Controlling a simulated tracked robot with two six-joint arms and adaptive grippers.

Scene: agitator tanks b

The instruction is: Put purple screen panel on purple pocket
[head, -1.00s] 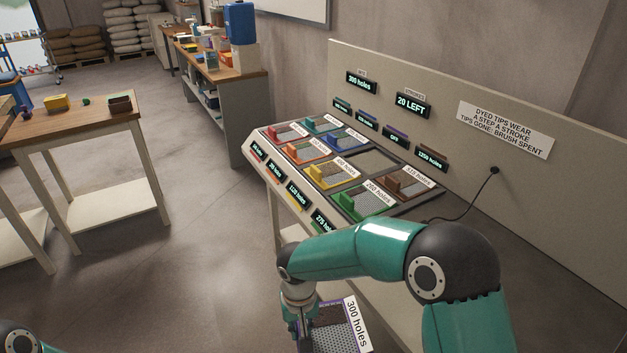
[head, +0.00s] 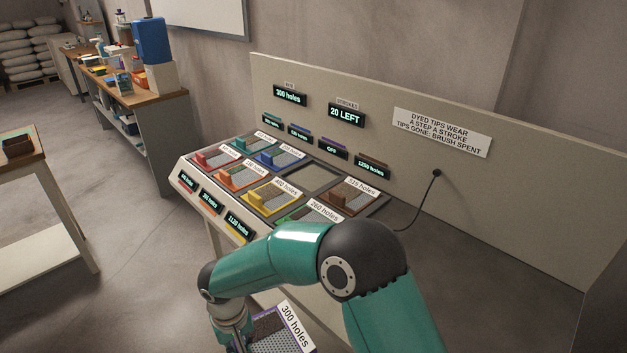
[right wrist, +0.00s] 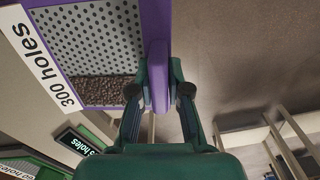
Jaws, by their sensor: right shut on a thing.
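The purple screen panel (head: 268,331) is in my right gripper (head: 236,343) at the bottom of the head view, in front of the console and below its top. In the right wrist view the panel (right wrist: 97,35) has a purple frame, a perforated grey sheet, brown grains and a "300 holes" label. The right fingers (right wrist: 158,90) are shut on its purple edge. The console has one empty grey pocket (head: 312,176) in its back row. Behind it is a display reading "OFF" (head: 334,148) with a purple strip, so this appears to be the purple pocket. My left gripper is out of view.
The other pockets hold coloured panels, including a brown one (head: 337,199), a yellow one (head: 257,197) and a blue one (head: 268,158). My right arm hides part of the green one. A cable (head: 427,205) hangs at the backboard.

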